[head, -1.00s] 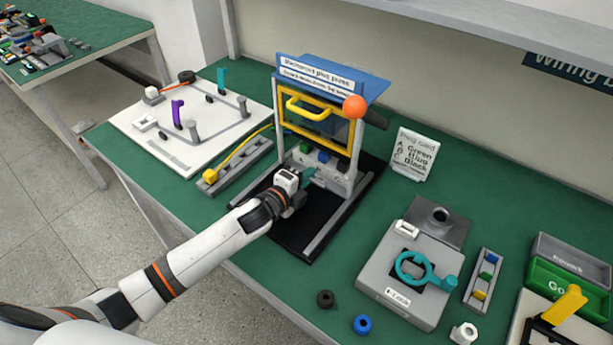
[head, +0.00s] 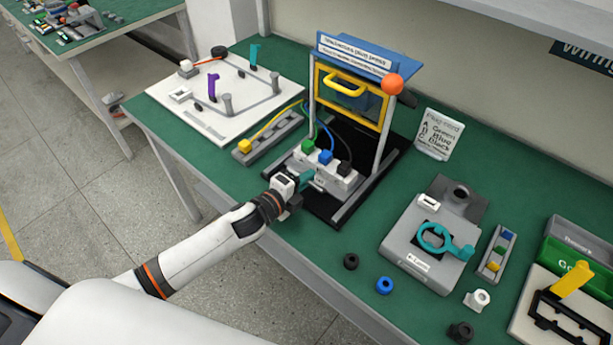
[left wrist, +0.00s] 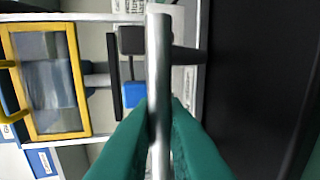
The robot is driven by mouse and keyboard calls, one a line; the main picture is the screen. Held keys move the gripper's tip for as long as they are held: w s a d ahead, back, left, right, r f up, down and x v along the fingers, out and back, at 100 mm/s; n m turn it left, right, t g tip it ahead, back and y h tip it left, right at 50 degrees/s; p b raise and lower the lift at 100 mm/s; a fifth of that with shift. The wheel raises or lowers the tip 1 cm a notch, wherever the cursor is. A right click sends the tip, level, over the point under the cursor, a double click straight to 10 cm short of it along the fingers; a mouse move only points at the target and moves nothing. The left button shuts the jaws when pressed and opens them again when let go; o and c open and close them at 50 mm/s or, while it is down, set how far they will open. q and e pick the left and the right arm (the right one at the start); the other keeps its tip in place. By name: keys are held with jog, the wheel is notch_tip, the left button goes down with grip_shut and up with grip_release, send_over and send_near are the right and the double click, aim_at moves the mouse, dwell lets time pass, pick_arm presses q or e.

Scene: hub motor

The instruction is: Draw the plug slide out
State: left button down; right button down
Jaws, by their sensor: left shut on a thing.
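The plug slide (head: 337,181) is a light grey block at the front of the blue-topped press (head: 355,55). It carries a green plug (head: 307,146), a blue plug (head: 326,157) and a black plug (head: 345,168), with cables running back from them. It sits in front of the yellow-framed guard (head: 349,95), over the black base. My left gripper (head: 306,178) is at the slide's front edge. In the left wrist view its teal fingers (left wrist: 158,110) are shut on a round metal bar, the slide's handle (left wrist: 158,60). The blue plug (left wrist: 133,95) shows behind it. My right gripper is out of view.
A white cable board (head: 225,105) and a grey rail with a yellow plug (head: 245,146) lie left of the press. A peg card (head: 438,135), a grey fixture with a teal ring (head: 425,250) and loose collars (head: 384,286) are right. Green bench is clear between.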

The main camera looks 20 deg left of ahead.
pick_arm(q)
jog(key=c, duration=1.5)
grip_release()
jog(key=b+v, duration=0.1)
jog(key=v, duration=0.9)
jog(key=shift+s+a, duration=0.15)
jog(key=shift+s, duration=0.2)
jog(key=shift+s+a+r, duration=0.2)
jog(key=shift+s, duration=0.35)
